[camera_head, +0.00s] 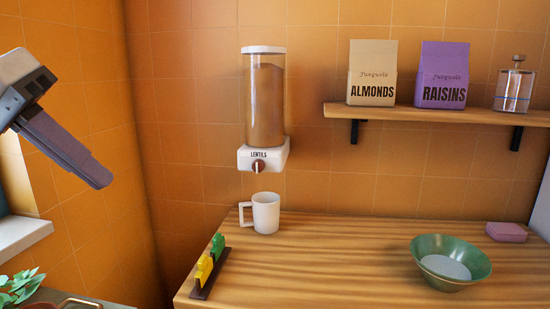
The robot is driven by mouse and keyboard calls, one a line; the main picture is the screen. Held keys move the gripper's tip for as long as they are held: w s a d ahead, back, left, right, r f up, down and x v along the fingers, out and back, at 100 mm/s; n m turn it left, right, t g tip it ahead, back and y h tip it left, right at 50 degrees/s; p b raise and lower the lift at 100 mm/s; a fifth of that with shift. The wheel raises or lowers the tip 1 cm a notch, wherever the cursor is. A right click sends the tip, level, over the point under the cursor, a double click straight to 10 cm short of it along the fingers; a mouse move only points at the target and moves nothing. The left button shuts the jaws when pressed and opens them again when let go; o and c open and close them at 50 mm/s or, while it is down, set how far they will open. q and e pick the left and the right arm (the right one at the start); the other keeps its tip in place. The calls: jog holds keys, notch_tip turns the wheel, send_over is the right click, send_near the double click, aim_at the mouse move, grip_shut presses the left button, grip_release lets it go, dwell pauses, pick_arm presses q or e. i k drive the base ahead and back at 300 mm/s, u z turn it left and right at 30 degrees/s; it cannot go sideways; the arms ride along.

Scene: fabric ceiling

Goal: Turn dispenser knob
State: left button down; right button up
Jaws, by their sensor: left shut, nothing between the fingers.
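The dispenser (265,105) hangs on the orange tiled wall, a clear cylinder with brown contents and a white base labelled LENTILS. Its round brown knob (258,167) with a pale grip bar is on the front of the base. A white mug (266,213) stands upright on the wooden counter below the knob, its handle to the left. My left gripper (100,178) is at the upper left, shut and empty, pointing down and right. In the picture it is well to the left of the knob, touching nothing. My right gripper is not in view.
A shelf (430,114) at right holds an almonds bag (372,73), a raisins bag (443,75) and a glass jar (514,86). On the counter (330,265) are a green bowl (450,262), a pink block (506,232) and a small rack with yellow and green items (208,266). The counter's middle is clear.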

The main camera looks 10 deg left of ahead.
aim_at(259, 165)
jog(key=z, duration=0.05)
jog(key=i, duration=1)
